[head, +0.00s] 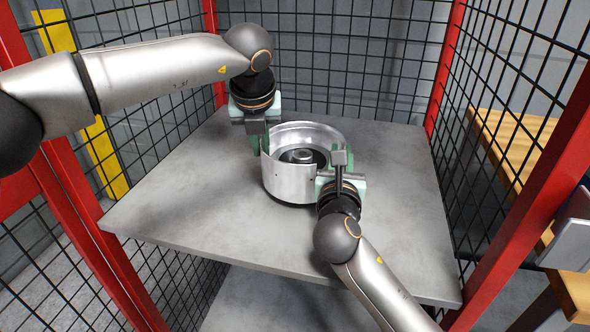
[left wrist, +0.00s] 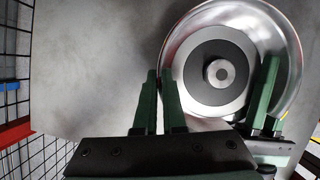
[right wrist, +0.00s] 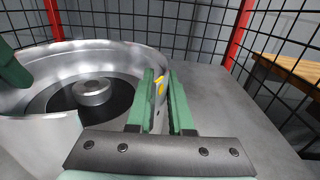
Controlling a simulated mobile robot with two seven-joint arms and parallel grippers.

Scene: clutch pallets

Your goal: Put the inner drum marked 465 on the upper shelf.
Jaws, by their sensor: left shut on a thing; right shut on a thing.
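The silver inner drum (head: 290,183) is upright at the grey upper shelf (head: 200,190), inside the red-framed mesh cage. It is open at the top, with a dark ring and a hub inside. I cannot read the number 465 on it. I cannot tell whether its base touches the shelf. My left gripper (head: 262,145) is shut on the drum's wall at its left side; the drum also shows in the left wrist view (left wrist: 215,55). My right gripper (head: 337,174) is shut on the near right wall, by a yellow mark in the right wrist view (right wrist: 161,86).
Black mesh walls (head: 330,60) and red posts (head: 75,215) enclose the shelf at the back and sides. Another grey surface (head: 260,305) lies below. A wooden table (head: 505,140) stands outside at the right. The shelf is bare around the drum.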

